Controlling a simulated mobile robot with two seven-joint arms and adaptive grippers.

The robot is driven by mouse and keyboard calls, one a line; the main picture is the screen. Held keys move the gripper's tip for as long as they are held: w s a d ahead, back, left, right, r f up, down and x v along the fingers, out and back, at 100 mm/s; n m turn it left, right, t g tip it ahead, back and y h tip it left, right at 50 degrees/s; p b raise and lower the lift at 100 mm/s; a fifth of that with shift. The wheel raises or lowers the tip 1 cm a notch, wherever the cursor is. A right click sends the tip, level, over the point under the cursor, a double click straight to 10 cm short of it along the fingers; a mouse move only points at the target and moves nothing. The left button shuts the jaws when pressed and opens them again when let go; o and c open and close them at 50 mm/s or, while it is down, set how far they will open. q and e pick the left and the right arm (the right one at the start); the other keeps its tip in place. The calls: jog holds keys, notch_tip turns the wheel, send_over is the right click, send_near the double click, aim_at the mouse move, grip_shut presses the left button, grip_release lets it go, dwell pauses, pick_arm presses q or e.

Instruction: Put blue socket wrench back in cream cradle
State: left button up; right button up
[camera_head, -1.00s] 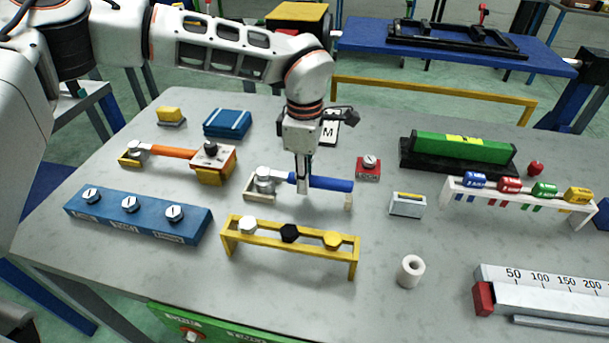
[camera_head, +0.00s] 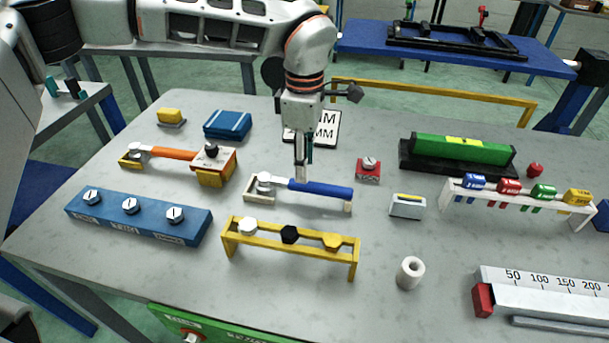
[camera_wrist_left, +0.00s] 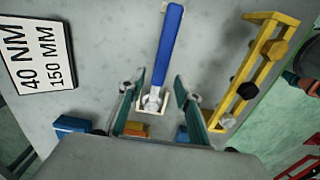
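The blue socket wrench (camera_head: 318,188) lies across the cream cradle (camera_head: 260,197), its silver head at the left end and its blue handle reaching right to a small cream post (camera_head: 348,206). In the left wrist view the wrench (camera_wrist_left: 168,45) shows with its head in the cradle's tray (camera_wrist_left: 140,104). My left gripper (camera_head: 303,172) is above and just behind the handle, pointing down. In the left wrist view its two fingers (camera_wrist_left: 161,85) are spread apart with nothing between the tips. My right gripper is not in view.
A yellow rack (camera_head: 290,246) with hex bolts stands in front of the wrench. An orange-handled wrench (camera_head: 172,153) lies in a yellow holder at left. A red block (camera_head: 368,172) and a small grey box (camera_head: 407,206) stand to the right. A torque sign (camera_head: 325,128) lies behind.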

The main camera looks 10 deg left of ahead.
pick_arm(q)
notch_tip(320, 180, up, 8)
jog(key=shift+f, duration=0.2)
dwell(0.3)
